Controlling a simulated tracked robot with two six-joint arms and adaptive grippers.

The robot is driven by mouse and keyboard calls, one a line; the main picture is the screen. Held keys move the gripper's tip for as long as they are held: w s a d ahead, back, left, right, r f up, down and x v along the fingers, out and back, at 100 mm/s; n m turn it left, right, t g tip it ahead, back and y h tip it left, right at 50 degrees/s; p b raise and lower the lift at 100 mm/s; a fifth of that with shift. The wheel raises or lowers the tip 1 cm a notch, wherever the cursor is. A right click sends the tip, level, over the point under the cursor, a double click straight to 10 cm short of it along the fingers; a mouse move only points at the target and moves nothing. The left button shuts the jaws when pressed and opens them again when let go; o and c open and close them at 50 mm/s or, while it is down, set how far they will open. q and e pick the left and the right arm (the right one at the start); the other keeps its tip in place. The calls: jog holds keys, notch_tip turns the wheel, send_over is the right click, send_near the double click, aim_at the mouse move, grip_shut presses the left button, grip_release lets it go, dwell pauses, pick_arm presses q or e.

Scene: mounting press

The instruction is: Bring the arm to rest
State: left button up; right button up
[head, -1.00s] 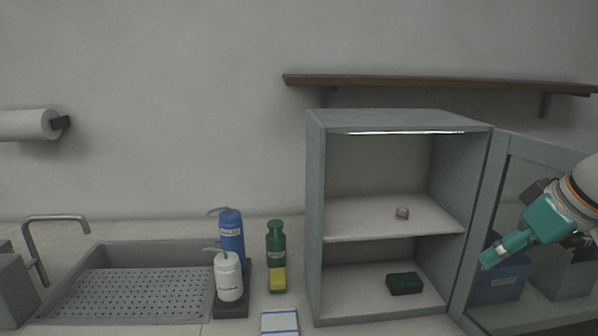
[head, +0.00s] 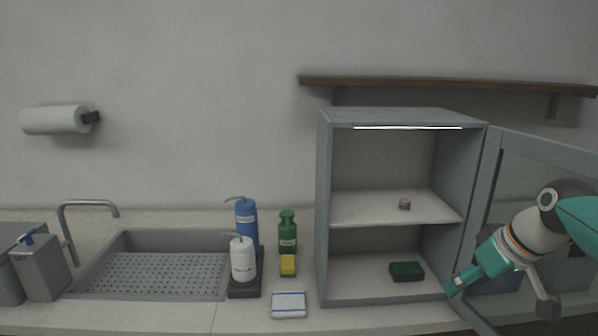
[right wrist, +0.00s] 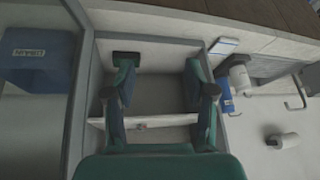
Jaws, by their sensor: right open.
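My right gripper (head: 451,290) is in front of the open cabinet's lower right side in the head view, by the opened door. It holds nothing. In the right wrist view its two teal fingers (right wrist: 160,92) are spread apart, with the cabinet interior showing between them. The grey cabinet (head: 322,200) stands open with two levels. A small pinkish round piece (head: 404,204) lies on its middle shelf. A dark green block (head: 406,271) sits on its floor. My left gripper is not in view.
The glass door (head: 490,190) is swung open at right, with a blue box (right wrist: 38,60) beyond it. A sink (head: 150,275), a white bottle (head: 243,260), a blue bottle (head: 246,222), a green bottle (head: 288,232), a yellow item (head: 288,265) and a white pad (head: 289,304) stand left of the cabinet.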

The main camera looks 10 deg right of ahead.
jog(key=w+a+f+g+y, duration=0.1)
jog(key=a+f, duration=0.3)
jog(key=f, duration=0.6)
jog(key=a+f+m+g, duration=0.1)
jog(key=a+f, duration=0.4)
jog(key=f, duration=0.5)
jog(key=w+a+f+y, duration=0.1)
jog(key=a+f, duration=0.3)
jog(key=f, duration=0.7)
jog(key=s+a+f+m+g, duration=0.1)
jog(key=s+a+f, duration=0.3)
jog(key=s+f, duration=0.1)
jog(key=s+a+f, duration=0.3)
jog(key=s+f, duration=0.2)
jog(key=s, duration=0.3)
jog(key=s+a+f+m+g+p, duration=0.1)
jog(key=s+a+f, duration=0.3)
jog(key=s, duration=0.3)
jog(key=shift+a+f+m+g+y, duration=0.3)
jog(key=shift+f, duration=0.35)
jog(key=shift+c, duration=1.3)
